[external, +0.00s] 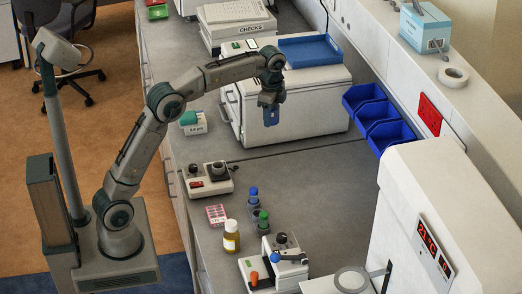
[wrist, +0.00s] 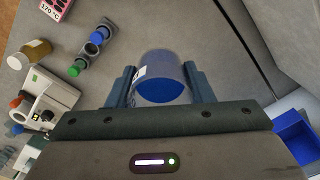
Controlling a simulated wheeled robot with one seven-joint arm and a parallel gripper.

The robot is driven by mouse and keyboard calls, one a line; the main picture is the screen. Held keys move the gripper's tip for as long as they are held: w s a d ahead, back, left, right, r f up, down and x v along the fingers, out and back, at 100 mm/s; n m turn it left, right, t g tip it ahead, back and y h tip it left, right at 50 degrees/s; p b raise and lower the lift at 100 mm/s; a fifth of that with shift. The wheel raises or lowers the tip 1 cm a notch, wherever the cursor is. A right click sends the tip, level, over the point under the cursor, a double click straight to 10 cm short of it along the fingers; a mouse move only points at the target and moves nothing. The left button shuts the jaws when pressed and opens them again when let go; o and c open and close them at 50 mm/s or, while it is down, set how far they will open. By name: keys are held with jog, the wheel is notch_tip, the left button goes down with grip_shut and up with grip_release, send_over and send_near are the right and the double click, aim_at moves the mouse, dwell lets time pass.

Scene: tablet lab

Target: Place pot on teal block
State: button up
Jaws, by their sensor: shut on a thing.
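My gripper (external: 269,101) is shut on a pot (external: 271,117), a small clear vessel with blue in it. It holds the pot in the air, in front of the white cabinet in the external view. In the wrist view the pot (wrist: 161,70) sits between the two fingers of my gripper (wrist: 160,88), with a pale label on its left side. A teal block (external: 189,118) shows at the bench's left edge, by a white labelled box, to the left of my gripper. The teal block is not visible in the wrist view.
A device with a dark knob (external: 208,179), a pink rack (external: 216,215), an amber bottle (external: 231,237) and blue- and green-capped tubes (external: 258,207) stand on the near bench. Blue bins (external: 389,134) hang at the right. Bench below the gripper is clear.

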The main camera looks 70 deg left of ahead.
jog(key=s+a+n, duration=0.5)
jog(key=s+a, duration=0.2)
jog(key=a, duration=0.6)
jog(key=n+p, duration=0.5)
jog(key=n, duration=0.1)
send_over(189, 116)
notch_tip(189, 116, down, 12)
jog(key=shift+w+d+r, duration=0.1)
jog(key=shift+w, duration=0.05)
jog(key=shift+f, duration=0.25)
jog(key=shift+f+p, duration=0.4)
jog(key=shift+f, duration=1.5)
